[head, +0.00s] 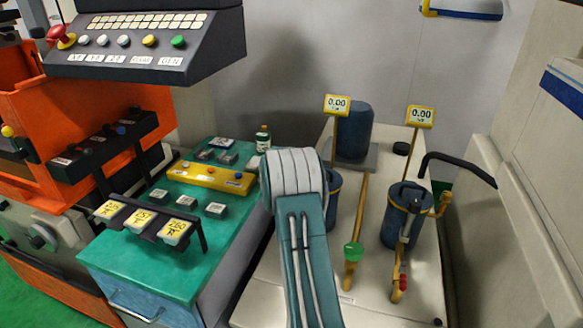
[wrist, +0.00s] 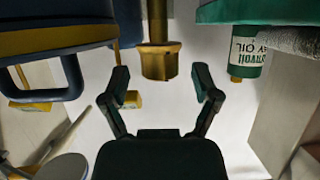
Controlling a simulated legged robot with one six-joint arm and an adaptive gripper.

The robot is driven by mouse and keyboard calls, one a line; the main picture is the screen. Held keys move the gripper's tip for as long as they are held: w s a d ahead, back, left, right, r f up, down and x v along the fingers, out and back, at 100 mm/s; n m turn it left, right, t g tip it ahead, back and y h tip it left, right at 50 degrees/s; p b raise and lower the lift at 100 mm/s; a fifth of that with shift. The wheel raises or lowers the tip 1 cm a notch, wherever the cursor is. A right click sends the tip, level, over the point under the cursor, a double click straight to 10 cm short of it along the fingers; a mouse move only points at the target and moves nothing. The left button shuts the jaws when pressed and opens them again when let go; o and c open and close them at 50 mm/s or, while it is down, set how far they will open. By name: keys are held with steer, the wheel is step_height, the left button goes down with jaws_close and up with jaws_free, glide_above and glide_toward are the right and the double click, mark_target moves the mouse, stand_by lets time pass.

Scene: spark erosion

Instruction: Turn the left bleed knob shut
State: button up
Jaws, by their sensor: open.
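My gripper (wrist: 161,88) is open and empty in the wrist view, its two dark fingers spread apart. A brass hex fitting on a brass stem (wrist: 159,62) stands near the gap, just above the fingertips in that picture. A small yellow-brass piece (wrist: 132,100) shows beside the left finger; I cannot tell whether it is the left bleed knob. In the head view, my arm hides the gripper and part of the left blue canister (head: 333,190).
The right blue canister (head: 398,228) stands beside a black curved hose (head: 458,164). Two yellow 0.00 displays stand on posts, left (head: 337,105) and right (head: 420,117). A green-topped bench (head: 150,257) lies left of my arm. An oil bottle (wrist: 247,52) shows upside down.

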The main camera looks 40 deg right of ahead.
steer(key=shift+w+d+f, duration=0.3)
steer(key=shift+d, duration=0.25)
jaws_close()
